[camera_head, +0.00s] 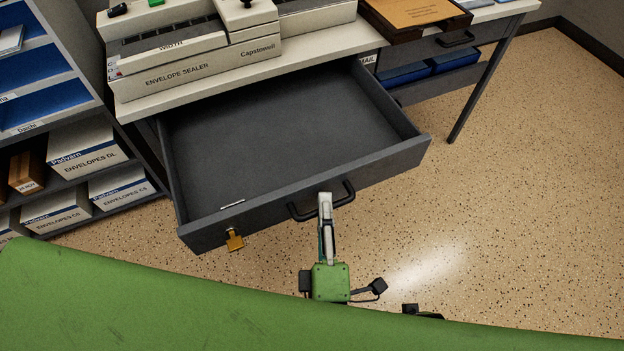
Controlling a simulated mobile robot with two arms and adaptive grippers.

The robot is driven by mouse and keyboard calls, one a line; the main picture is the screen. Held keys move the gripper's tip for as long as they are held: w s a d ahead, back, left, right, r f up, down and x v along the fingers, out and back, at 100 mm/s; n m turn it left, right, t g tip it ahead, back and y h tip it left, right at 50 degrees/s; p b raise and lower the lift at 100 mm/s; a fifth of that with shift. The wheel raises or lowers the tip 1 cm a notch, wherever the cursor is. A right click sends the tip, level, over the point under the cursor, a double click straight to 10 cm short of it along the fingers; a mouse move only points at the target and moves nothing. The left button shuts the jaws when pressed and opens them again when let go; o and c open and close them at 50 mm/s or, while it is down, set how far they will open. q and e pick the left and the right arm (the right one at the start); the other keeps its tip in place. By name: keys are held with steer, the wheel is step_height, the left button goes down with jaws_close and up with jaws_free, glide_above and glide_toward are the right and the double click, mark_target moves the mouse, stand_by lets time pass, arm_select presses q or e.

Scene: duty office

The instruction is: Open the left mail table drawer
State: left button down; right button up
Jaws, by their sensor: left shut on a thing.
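The left mail table drawer (270,140) is pulled well out from under the white table top (240,77). It is dark grey and looks empty but for a small light strip near its front wall. Its black bar handle (296,214) is on the front face. My left gripper (325,208) is shut on this handle. A brass padlock or key piece (235,240) hangs at the left of the drawer front. My right gripper is not in view.
An envelope sealer (190,75) stands on the table above the drawer. A shelf with envelope boxes (92,145) stands close at the left. A second closed drawer handle (456,39) is at the right. Speckled floor (530,190) is clear at the right.

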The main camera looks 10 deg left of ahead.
arm_select(q)
steer(key=shift+s+d, duration=0.55)
steer(key=shift+s, duration=0.3)
steer(key=c, duration=2.4)
jaws_free()
